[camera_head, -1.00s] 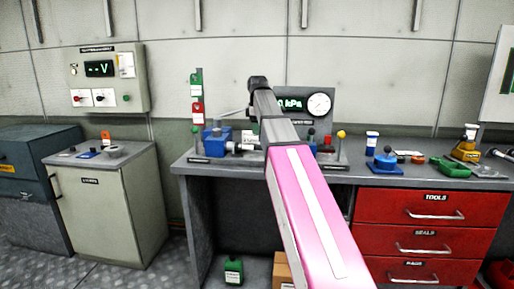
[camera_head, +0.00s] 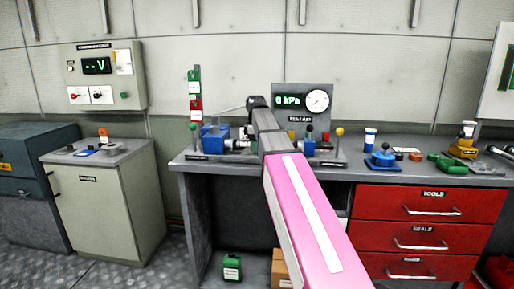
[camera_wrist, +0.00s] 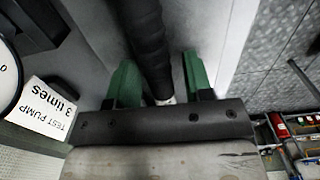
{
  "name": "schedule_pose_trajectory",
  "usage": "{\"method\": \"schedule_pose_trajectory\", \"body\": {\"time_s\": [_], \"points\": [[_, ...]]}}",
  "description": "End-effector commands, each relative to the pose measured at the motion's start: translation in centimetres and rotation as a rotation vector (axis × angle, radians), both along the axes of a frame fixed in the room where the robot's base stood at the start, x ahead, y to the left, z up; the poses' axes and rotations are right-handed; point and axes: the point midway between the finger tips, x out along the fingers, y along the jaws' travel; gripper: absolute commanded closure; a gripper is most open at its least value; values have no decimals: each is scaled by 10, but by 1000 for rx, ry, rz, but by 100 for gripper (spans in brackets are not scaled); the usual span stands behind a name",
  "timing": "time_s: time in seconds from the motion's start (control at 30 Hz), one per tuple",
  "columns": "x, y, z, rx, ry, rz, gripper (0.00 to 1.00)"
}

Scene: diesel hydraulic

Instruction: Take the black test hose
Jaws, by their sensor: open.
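In the wrist view a thick black hose (camera_wrist: 148,40) runs down the picture between the two green fingers of my gripper (camera_wrist: 160,68). The fingers stand apart, one on each side of the hose, with a gap visible at least on the right side. A light metal end of the hose shows near the gripper's dark palm. In the head view my pink and grey arm reaches over the bench, and its dark end hides the fingers. I cannot make out the hose there.
The test panel (camera_head: 290,100) with a gauge (camera_head: 317,100) stands behind my arm. A blue pump unit (camera_head: 216,138) is to the left on the bench (camera_head: 345,172). Red drawers (camera_head: 430,205) are at the right. A "TEST PUMP 3 times" label (camera_wrist: 45,110) shows in the wrist view.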

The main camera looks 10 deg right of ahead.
Motion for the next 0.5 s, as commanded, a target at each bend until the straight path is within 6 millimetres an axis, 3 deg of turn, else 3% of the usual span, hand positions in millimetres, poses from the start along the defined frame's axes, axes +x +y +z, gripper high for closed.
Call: {"method": "schedule_pose_trajectory", "body": {"time_s": [0.27,0.4,0.5], "points": [[0,0,-1,0,0,0,53],[0,0,-1,0,0,0,96],[0,0,-1,0,0,0,100]]}}
